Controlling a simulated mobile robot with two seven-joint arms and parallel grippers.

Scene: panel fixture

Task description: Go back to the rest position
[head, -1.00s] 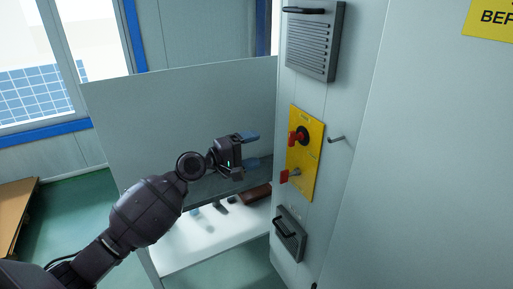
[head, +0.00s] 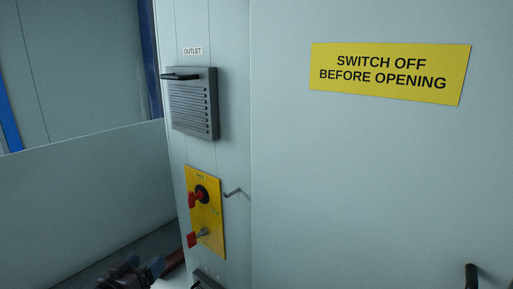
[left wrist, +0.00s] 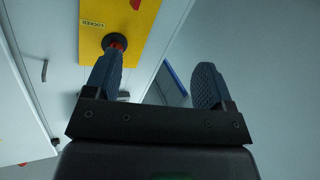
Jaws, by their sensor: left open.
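My left gripper (head: 143,270) is at the bottom edge of the head view, mostly cut off, to the left of and below the yellow switch plate (head: 207,225). The plate carries a red handle on a black knob (head: 197,198) and a red key-like piece (head: 197,238) below it. In the left wrist view the gripper (left wrist: 157,65) is open, with nothing between its blue-grey fingers. The yellow plate (left wrist: 125,28) lies beyond the left finger there, with a "LOCKED" label; that finger overlaps a black and red knob (left wrist: 115,42). My right gripper is not in view.
A dark slatted outlet cover (head: 193,105) is above the plate. A small metal hook (head: 237,192) sticks out beside it. A wide cabinet face with a yellow warning sign (head: 390,73) fills the right. A grey panel (head: 75,205) stands at the left.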

